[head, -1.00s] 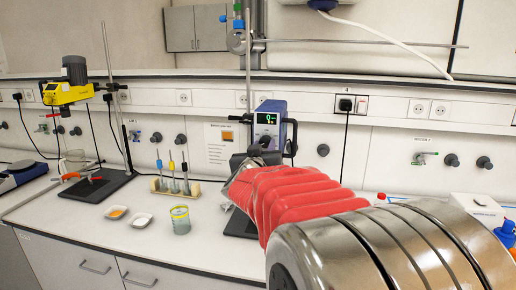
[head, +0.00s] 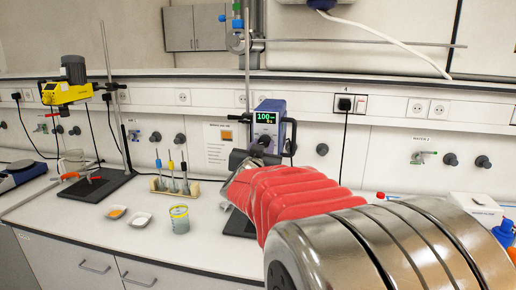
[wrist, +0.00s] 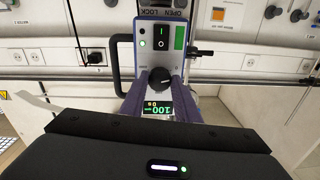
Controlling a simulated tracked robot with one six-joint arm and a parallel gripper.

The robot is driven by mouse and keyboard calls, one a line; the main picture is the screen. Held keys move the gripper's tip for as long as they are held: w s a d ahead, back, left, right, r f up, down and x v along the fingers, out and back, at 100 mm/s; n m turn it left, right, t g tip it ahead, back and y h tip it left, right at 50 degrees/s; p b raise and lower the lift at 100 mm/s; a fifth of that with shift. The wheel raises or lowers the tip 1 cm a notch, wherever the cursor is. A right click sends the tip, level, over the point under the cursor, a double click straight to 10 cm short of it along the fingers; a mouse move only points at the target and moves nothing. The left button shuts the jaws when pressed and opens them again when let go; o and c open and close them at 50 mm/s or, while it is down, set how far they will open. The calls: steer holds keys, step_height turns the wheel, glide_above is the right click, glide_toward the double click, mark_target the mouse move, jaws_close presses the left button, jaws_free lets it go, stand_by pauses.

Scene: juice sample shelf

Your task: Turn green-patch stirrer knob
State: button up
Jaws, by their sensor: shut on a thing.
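The blue and white stirrer (head: 268,120) hangs on a stand at the back of the bench. Its lit display (head: 266,117) reads 100 in green. In the wrist view the stirrer shows upside down, with a green patch (wrist: 179,38) beside a black rocker switch (wrist: 161,38). The dark round knob (wrist: 160,75) sits between that switch and the display. My gripper (wrist: 158,82) has its two purple fingers on either side of the knob and is shut on it. In the head view my red-sleeved arm reaches the stirrer's front and the fingers are partly hidden.
A yellow stirrer (head: 64,93) stands at the left on its own stand. A rack of small tools (head: 174,184), a yellow-rimmed beaker (head: 180,220) and two white dishes (head: 128,215) are on the bench left of my arm. A white box (head: 474,206) stands at the right.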

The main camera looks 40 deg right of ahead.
steer(key=m, duration=0.4)
steer(key=shift+d+m, duration=0.1)
steer(key=shift+m, duration=0.3)
steer(key=m, duration=0.4)
steer(key=shift+h, duration=0.3)
steer(key=shift+m, duration=0.3)
steer(key=o, duration=1.1)
steer(key=shift+c, duration=0.2)
